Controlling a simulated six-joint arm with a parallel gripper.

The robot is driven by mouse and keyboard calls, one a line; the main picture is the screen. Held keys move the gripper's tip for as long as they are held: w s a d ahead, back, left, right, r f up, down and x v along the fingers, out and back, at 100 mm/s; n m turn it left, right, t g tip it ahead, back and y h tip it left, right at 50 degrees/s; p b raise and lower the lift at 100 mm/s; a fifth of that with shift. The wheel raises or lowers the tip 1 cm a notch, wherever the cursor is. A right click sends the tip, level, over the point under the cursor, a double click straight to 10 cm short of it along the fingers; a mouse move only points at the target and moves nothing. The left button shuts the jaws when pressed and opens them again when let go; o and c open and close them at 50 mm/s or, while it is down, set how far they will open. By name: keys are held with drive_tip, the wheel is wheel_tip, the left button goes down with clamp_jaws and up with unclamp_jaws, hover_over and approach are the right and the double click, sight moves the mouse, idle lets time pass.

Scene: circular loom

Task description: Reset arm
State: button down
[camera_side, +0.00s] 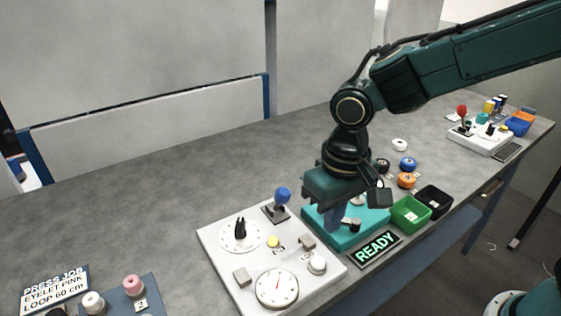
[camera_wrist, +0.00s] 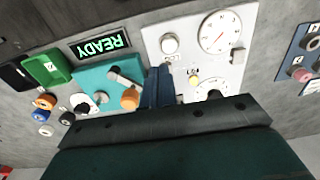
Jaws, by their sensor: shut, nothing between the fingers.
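My gripper (camera_side: 333,218) points down over the teal box (camera_side: 352,240), close to the edge facing the white control panel (camera_side: 262,262). In the wrist view the two blue fingers (camera_wrist: 158,86) are together with nothing between them. The teal box (camera_wrist: 90,78) there carries a grey lever and an orange round part (camera_wrist: 129,98) beside the fingers. The panel bears dials, a black knob (camera_side: 240,229), a yellow button (camera_side: 273,242) and a blue ball lever (camera_side: 283,196). A sign (camera_side: 376,249) reads READY. My gripper hides part of the teal box; whether the fingertips touch it I cannot tell.
Green (camera_side: 408,215) and black (camera_side: 434,201) bins stand right of the teal box, with orange (camera_side: 407,181), blue (camera_side: 408,164) and white (camera_side: 399,145) spools behind. A second panel (camera_side: 490,140) is far right. A pink spool (camera_side: 133,286) is front left. The table's back left is clear.

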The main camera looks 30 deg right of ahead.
drive_tip(key=s+d+r+t, duration=0.2)
drive_tip(key=s+d+r, duration=0.3)
drive_tip(key=d+r, duration=0.45)
drive_tip(key=s+d+t, duration=0.3)
drive_tip(key=s+d, duration=0.6)
drive_tip(key=d, duration=0.1)
drive_tip(key=shift+s+r, duration=0.2)
drive_tip(key=shift+s, duration=0.15)
drive_tip(key=shift+w, duration=0.1)
